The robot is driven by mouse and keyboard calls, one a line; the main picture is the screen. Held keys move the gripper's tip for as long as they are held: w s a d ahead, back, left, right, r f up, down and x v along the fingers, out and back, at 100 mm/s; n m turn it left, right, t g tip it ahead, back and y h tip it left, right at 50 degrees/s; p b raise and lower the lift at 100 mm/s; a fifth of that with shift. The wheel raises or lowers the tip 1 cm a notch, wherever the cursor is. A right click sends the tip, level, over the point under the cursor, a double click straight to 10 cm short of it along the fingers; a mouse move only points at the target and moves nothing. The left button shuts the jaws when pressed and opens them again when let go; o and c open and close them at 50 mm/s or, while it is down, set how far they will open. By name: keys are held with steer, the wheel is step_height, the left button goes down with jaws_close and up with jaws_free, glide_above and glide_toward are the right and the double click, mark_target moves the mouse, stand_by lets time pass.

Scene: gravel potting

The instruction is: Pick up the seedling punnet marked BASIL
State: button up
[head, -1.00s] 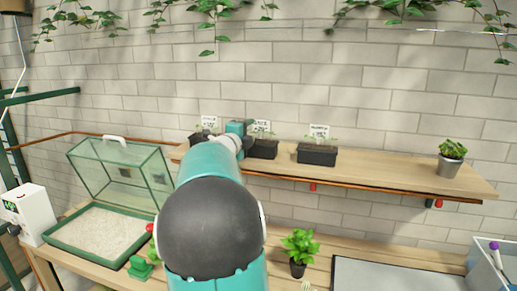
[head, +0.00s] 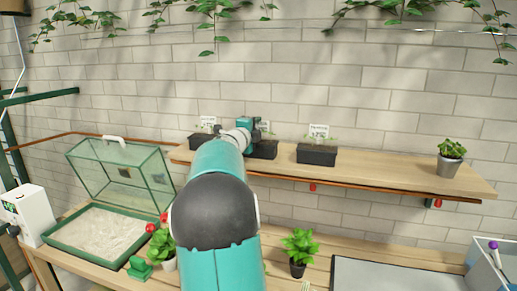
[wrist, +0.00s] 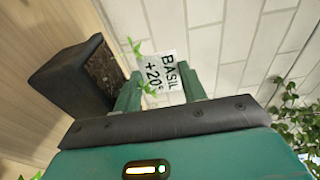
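The white tag reading BASIL +20 (wrist: 162,74) shows in the wrist view between and beyond the two green fingers of my gripper (wrist: 160,88). The fingers are apart, with nothing clearly clamped between them. A black seedling punnet (wrist: 75,75) with dark soil and small green leaves is beside the left finger; the tag appears to stand in it, but its base is hidden. In the head view my gripper (head: 249,126) is at the middle punnet (head: 264,150), partly covering it and its tag. Whether the fingers touch the punnet or tag is unclear.
Black punnets stand on the wooden shelf (head: 390,170) to the left (head: 199,142) and right (head: 317,155) of the middle one. A potted plant (head: 449,158) stands at the shelf's right end. The brick wall is close behind. The shelf between is clear.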

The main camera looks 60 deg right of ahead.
jaws_close()
steer(key=shift+r, duration=0.1)
